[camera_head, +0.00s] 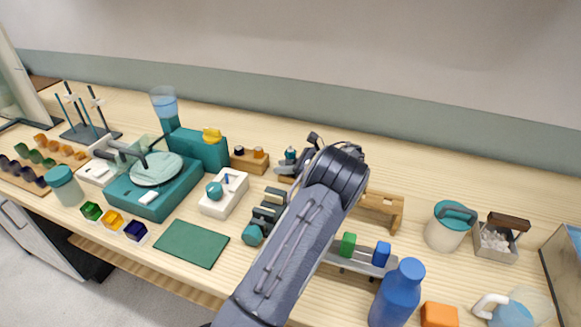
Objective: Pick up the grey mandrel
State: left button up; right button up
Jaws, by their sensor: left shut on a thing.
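My left arm comes in from the bottom and crosses the middle of the bench. Its dark wrist bends toward the left, and my left gripper (289,163) is low over the bench behind the white block. The gripper is shut on a small grey piece, which I take to be the grey mandrel (291,153). Only its top shows between the dark fingers, and the rest is hidden. I cannot tell whether it is clear of the bench. My right gripper is out of view.
A wooden block with pegs (249,160) stands just left of the gripper. A white block with a teal knob (222,194) and a teal burner unit (197,149) are farther left. A wooden stand (382,207), metal rack (357,262) and blue bottle (397,294) lie right of the arm.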

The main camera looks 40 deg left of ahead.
pick_arm(q)
jog(key=shift+r, duration=0.1)
jog(key=shift+r, duration=0.55)
jog(key=s+d+r, duration=0.7)
jog(key=d+r, duration=0.4)
jog(key=shift+s+d+r+b, duration=0.35)
jog(key=shift+d+b, duration=0.05)
dwell(0.4)
